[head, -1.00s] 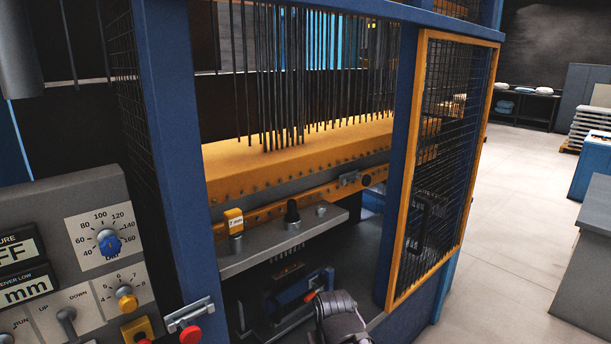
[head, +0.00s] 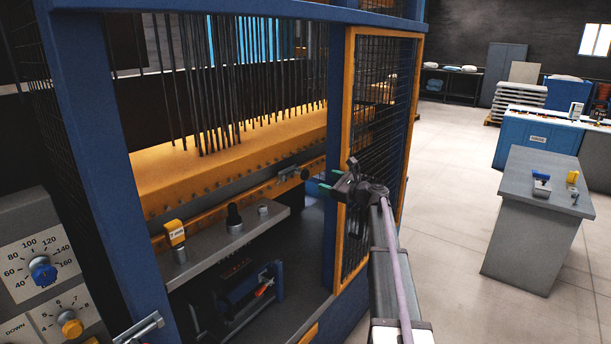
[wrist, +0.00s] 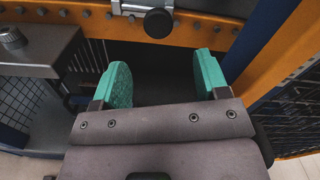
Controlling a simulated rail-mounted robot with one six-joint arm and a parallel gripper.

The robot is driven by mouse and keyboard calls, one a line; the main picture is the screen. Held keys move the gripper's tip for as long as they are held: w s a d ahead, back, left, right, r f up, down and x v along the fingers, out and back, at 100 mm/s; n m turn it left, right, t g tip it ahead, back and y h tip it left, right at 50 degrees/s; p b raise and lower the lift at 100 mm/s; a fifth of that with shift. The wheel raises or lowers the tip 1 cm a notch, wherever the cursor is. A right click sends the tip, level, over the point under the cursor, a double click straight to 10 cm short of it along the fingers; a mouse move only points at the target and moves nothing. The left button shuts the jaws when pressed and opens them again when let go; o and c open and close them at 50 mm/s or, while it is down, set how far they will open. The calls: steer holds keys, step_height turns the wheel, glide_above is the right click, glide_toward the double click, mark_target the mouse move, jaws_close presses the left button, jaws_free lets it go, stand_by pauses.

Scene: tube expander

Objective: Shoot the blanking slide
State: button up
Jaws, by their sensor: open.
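An orange perforated bar (head: 240,199), which looks like the blanking slide, runs along the machine front below the yellow block. A grey latch (head: 289,174) sits near its right end, with a black knob (head: 306,172) beside it. In the wrist view the black round knob (wrist: 158,22) stands out from the orange bar (wrist: 60,14), ahead of the fingers. My gripper (head: 328,181) is at the right post of the machine opening, near that end of the bar. Its green fingers (wrist: 163,78) are open and apart, with nothing between them. They do not touch the knob.
A blue post (head: 340,70) and an orange-framed mesh guard (head: 380,130) stand close beside my arm. A grey shelf (head: 215,240) with a tagged 7 mm piece (head: 175,233) lies left of my gripper. Open floor (head: 440,180) lies to the right.

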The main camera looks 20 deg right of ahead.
mark_target(307, 175)
steer(key=x, duration=1)
steer(key=shift+w+a, duration=0.2)
steer(key=shift+w, duration=0.05)
steer(key=shift+c, duration=0.3)
